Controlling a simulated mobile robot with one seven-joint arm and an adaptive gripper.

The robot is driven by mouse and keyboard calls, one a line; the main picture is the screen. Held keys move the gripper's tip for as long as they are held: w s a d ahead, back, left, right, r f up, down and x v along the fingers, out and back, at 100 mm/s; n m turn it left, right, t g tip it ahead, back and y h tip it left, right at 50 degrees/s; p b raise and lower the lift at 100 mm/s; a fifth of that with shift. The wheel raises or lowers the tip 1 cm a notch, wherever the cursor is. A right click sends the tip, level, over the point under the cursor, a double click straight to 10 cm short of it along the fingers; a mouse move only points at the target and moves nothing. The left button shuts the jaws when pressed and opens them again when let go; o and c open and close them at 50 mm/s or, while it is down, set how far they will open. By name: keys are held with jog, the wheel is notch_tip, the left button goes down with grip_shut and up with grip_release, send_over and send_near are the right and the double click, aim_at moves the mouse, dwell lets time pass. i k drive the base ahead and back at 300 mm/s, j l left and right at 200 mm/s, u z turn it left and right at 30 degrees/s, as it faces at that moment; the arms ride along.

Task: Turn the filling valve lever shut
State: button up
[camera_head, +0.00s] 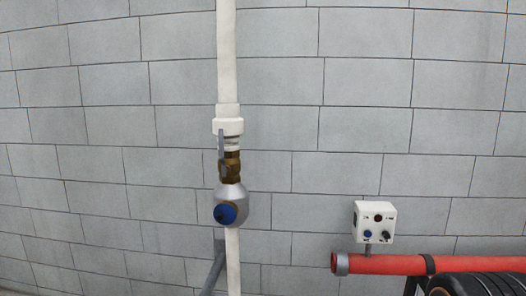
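A white vertical pipe (227,60) runs down the wall to a white fitting (228,127). Below the fitting sits a brass valve (231,168). A thin grey lever (221,145) stands upright on the valve's left front, roughly in line with the pipe. Under the valve is a rounded grey body (234,193) with a dark blue round face (225,214). No label shows which valve is the filling valve. My gripper is not in view, and nothing touches the lever.
A grey slanted bar (214,272) stands by the lower pipe. At the lower right are a red horizontal pipe (390,265), a white control box (375,221) with knobs, and a black ribbed part (475,284). The grey block wall (370,130) is otherwise bare.

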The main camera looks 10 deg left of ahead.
aim_at(221, 142)
jog(key=i+j, duration=0.25)
jog(key=i, duration=0.25)
jog(key=i+j, duration=0.2)
jog(key=j, duration=0.15)
jog(key=i+j, duration=0.25)
jog(key=j, duration=0.1)
